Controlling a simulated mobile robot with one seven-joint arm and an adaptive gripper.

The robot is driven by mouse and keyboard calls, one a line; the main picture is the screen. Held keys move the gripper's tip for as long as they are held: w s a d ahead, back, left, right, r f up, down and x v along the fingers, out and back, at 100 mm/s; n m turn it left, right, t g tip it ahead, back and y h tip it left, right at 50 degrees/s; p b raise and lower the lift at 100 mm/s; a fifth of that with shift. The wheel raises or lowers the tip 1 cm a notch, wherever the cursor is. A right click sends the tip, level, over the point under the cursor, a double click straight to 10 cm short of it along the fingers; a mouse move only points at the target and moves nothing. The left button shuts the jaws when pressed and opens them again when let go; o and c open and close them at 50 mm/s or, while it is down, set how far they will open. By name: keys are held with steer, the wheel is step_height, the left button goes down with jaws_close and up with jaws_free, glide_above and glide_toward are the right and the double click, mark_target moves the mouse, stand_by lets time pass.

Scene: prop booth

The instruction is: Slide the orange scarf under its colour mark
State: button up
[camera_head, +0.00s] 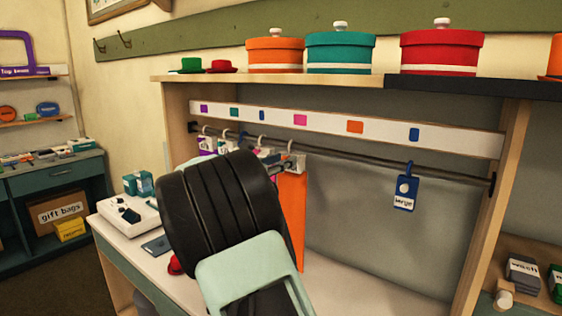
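The orange scarf (292,215) hangs from the dark rail (345,156), left of the middle. My own arm covers its left side and lower part. A white hanger tag (297,160) sits at its top. Its colour mark, an orange square (355,127), is on the white strip above the rail, to the right of the scarf. My gripper (274,161) is mostly hidden behind my black wrist; only a small dark part seems to show near the scarf's top. I cannot tell whether its fingers are open or touch the scarf.
A blue "large" tag (404,190) hangs on the rail at right. Several hangers with tags (207,144) crowd the rail's left end. Between the scarf and the blue tag the rail is bare. Orange (275,55), teal (340,52) and red (441,50) round boxes stand on the shelf above.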

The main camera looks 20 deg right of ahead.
steer(key=shift+c, duration=0.4)
jaws_close()
steer(key=shift+s, duration=0.1)
